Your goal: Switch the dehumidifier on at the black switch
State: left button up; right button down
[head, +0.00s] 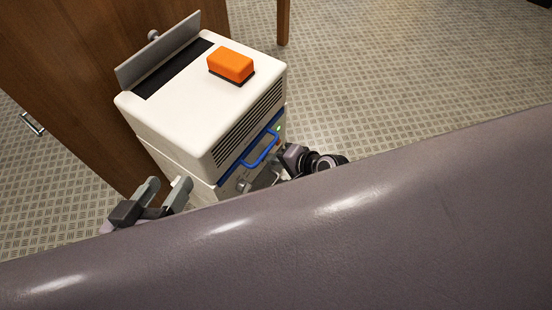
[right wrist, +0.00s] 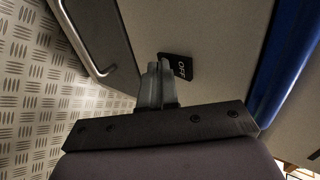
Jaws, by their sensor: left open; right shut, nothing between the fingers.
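The dehumidifier is a white box (head: 180,113) with side vents and a blue handle (head: 262,150) on its front. In the right wrist view, the black switch (right wrist: 178,66) sits on a pale panel and shows the letters "OFF". My right gripper (right wrist: 154,68) is shut and empty, its fingertips right beside the switch; I cannot tell whether they touch it. In the head view my right gripper (head: 283,156) is at the front of the dehumidifier, partly hidden. My left gripper (head: 166,184) is open and empty, near the dehumidifier's lower left corner.
An orange block with a dark base (head: 231,65) lies on the dehumidifier's top, next to an open grey flap (head: 158,50). A brown wooden piece of furniture (head: 75,75) stands behind on the left. The patterned floor (head: 400,65) on the right is clear.

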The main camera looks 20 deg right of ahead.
pick_arm(q)
jog(key=shift+r+p, duration=0.8)
pick_arm(e)
jog(key=shift+r, duration=0.85)
pick_arm(q)
jog(key=shift+f, duration=0.1)
